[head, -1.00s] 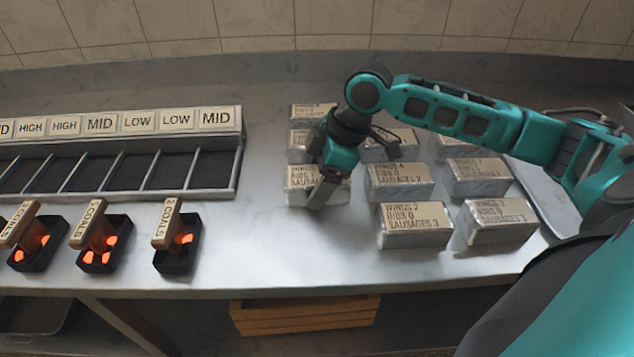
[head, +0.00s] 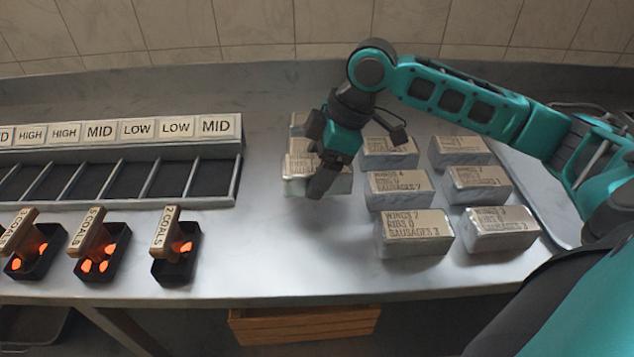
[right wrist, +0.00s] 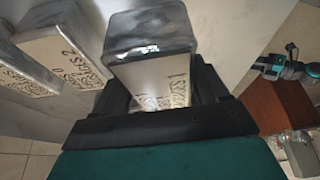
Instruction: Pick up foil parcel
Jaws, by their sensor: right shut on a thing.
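My right gripper (head: 318,186) is shut on a foil parcel (head: 298,170) at the left front of the parcel group in the head view. This parcel is a silver block with a printed pale top, and it appears raised a little above the counter. In the right wrist view the same parcel (right wrist: 152,35) sits between the fingers, its label partly covered by the gripper. Other foil parcels (head: 412,236) stand in rows to the right and behind. A small teal and black arm part (right wrist: 283,68), seemingly my left arm, shows in the right wrist view; its jaw state is unclear.
At the left is a divided rack (head: 120,170) with HIGH, MID and LOW labels. In front of it are black coal boxes (head: 176,268) with wooden handled tags and glowing coals. The counter (head: 300,260) is clear between them and the parcels. A wooden crate (head: 303,326) is below the counter.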

